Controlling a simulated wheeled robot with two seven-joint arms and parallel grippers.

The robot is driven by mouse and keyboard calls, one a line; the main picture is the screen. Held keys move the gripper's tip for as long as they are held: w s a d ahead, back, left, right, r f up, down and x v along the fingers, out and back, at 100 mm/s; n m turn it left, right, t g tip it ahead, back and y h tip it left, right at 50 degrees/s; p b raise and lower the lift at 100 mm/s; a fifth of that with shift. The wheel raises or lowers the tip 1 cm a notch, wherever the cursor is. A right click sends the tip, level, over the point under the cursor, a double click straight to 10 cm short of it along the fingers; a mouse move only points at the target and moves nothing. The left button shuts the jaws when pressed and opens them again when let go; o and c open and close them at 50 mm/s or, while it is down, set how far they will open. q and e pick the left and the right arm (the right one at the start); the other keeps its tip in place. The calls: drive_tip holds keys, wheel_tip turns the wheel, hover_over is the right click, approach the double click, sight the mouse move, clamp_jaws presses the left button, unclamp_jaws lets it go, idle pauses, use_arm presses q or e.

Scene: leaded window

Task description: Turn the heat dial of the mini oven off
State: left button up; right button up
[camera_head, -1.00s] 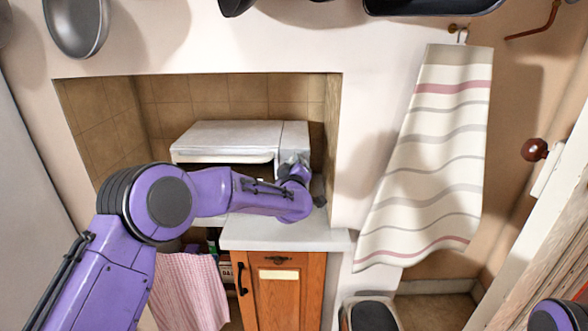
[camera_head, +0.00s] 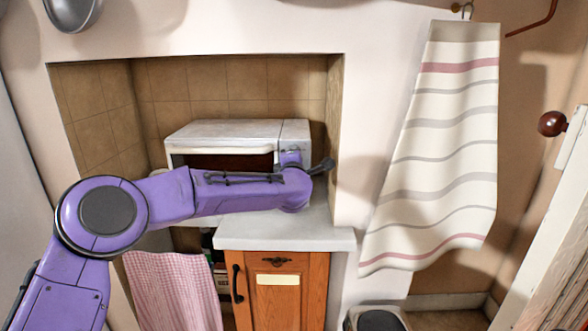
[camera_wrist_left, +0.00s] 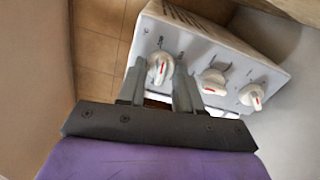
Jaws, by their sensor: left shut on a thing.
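The white mini oven (camera_head: 225,130) stands in the tiled alcove, partly hidden by my left arm in the head view. In the left wrist view its control panel (camera_wrist_left: 188,47) carries three white dials with red marks: an end dial (camera_wrist_left: 160,66) at left, a middle dial (camera_wrist_left: 213,82) and another end dial (camera_wrist_left: 251,96). Their labels are too small to read. My left gripper (camera_wrist_left: 158,82) is at the panel, its two fingers shut on either side of the left-hand dial. The dial's red mark is visible above the fingers. My right gripper is out of view.
A pale counter (camera_head: 270,236) lies under the oven, over a wooden cabinet (camera_head: 290,290). The alcove's right wall (camera_head: 335,140) is close beside the oven. A striped towel (camera_head: 440,140) hangs at right, and a checked pink cloth (camera_head: 172,290) hangs below at left.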

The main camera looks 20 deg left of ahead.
use_arm(q)
drive_tip(key=shift+d+f+n+b, duration=0.1)
drive_tip(key=shift+f+n+b, duration=0.1)
drive_tip(key=shift+n+b, duration=3.65)
drive_tip(key=shift+d+f+n+b, duration=0.1)
drive_tip(key=shift+f+n+b, duration=0.05)
drive_tip(key=shift+n+b, duration=3.7)
drive_tip(key=shift+n+p, duration=0.4)
drive_tip(key=shift+n, duration=0.1)
drive_tip(key=o, duration=1)
drive_tip(key=shift+r, duration=0.1)
